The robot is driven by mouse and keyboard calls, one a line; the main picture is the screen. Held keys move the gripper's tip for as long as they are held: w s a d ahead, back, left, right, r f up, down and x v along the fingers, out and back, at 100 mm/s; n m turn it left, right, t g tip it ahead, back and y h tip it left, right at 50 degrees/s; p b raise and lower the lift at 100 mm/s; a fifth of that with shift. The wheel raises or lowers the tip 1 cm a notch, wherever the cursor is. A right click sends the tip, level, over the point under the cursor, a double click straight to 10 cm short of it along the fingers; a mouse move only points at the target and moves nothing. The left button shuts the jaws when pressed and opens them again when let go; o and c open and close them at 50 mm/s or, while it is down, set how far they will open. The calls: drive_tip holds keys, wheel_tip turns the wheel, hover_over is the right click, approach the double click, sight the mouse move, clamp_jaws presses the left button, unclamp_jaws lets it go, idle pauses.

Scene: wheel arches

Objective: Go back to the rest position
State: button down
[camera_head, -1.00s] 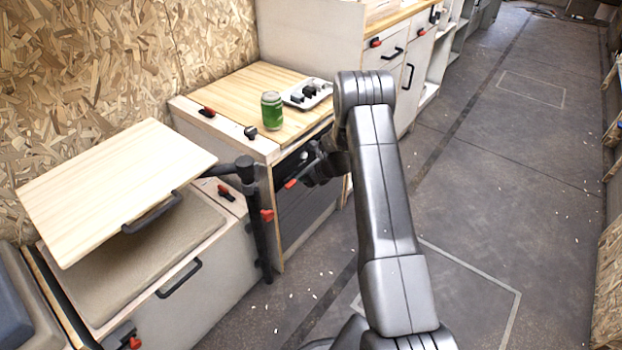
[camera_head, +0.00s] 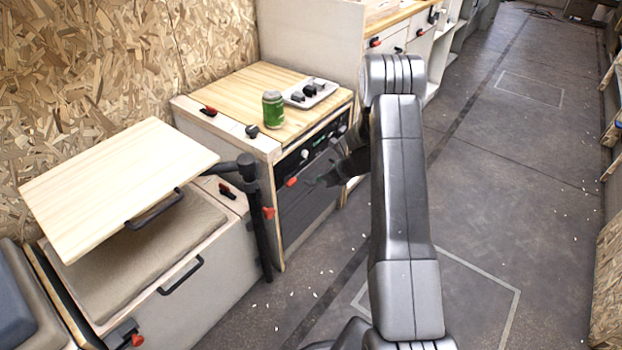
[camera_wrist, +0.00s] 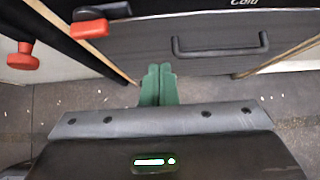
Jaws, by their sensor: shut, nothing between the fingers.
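My gripper (camera_head: 312,182) is in front of the oven-like cabinet (camera_head: 305,208) with a dark front, in the head view. In the wrist view its green fingers (camera_wrist: 159,85) are pressed together with nothing between them. Behind them in that view are the dark panel with a black handle (camera_wrist: 220,46) and the floor. My arm rises in the middle of the head view and partly hides my gripper and the cabinet's right side.
A green can (camera_head: 273,109) and a white tray with dark items (camera_head: 309,93) stand on the wooden top. Floor (camera_head: 520,190) on the right is clear apart from small white bits.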

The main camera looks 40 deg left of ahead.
drive_tip(key=v, duration=0.5)
drive_tip(key=shift+d, duration=0.15)
drive_tip(key=b, duration=0.1)
approach(301, 178)
wheel_tip(301, 178, down, 3)
drive_tip(key=a, duration=0.3)
drive_tip(key=shift+s+f+p, duration=0.2)
drive_tip(key=shift+f+p, duration=0.15)
drive_tip(key=shift+f, duration=0.05)
drive_tip(key=shift+w+a, duration=0.1)
drive_tip(key=shift+a, duration=0.45)
